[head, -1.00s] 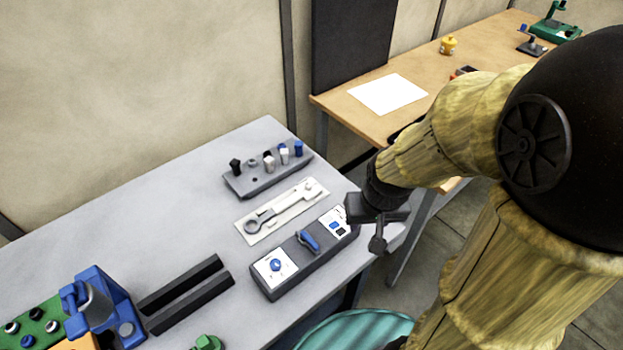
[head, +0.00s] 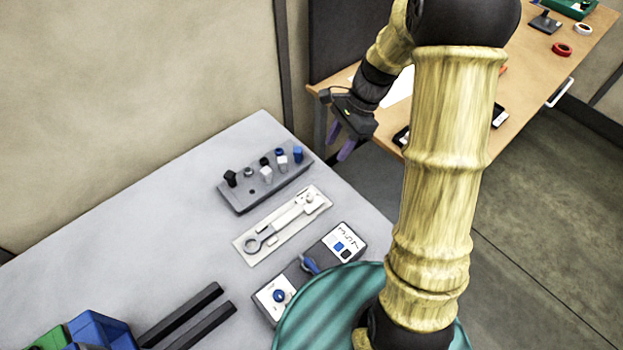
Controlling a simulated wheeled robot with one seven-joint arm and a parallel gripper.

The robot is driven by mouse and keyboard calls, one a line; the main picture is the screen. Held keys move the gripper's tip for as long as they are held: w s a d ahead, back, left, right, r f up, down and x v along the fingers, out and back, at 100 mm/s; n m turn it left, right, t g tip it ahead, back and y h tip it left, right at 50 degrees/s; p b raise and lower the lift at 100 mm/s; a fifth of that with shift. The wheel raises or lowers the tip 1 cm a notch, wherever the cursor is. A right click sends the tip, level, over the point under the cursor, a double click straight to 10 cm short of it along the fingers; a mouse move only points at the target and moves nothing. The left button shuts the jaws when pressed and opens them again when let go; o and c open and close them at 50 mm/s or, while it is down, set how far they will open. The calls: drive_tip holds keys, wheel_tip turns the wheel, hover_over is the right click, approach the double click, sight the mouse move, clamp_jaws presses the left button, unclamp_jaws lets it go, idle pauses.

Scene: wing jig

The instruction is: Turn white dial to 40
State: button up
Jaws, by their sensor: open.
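A dark control box (head: 313,275) lies at the front right of the grey table. Its left end has a white dial face (head: 268,303) with a blue knob (head: 279,296) on it; the marks are too small to read. A blue lever (head: 310,264) sits at its middle. A white panel (head: 343,241) with dark digits and blue and black buttons is at its right end. My gripper (head: 341,145) is open and empty, raised beyond the table's right edge, well apart from the box. My teal base hides part of the box's front edge.
A grey rack (head: 240,202) with black, white and blue pegs and a white tray (head: 246,258) with a wrench lie behind the box. Two black bars (head: 205,318) lie at the left. A wooden table (head: 545,65) stands beyond.

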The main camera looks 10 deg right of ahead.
sight(310, 196)
drive_tip(key=x, duration=0.6)
drive_tip(key=p+x, duration=0.1)
drive_tip(key=x, duration=1)
drive_tip(key=shift+s+f, duration=0.25)
drive_tip(key=shift+s, duration=0.15)
drive_tip(key=shift+a, duration=0.1)
clamp_jaws()
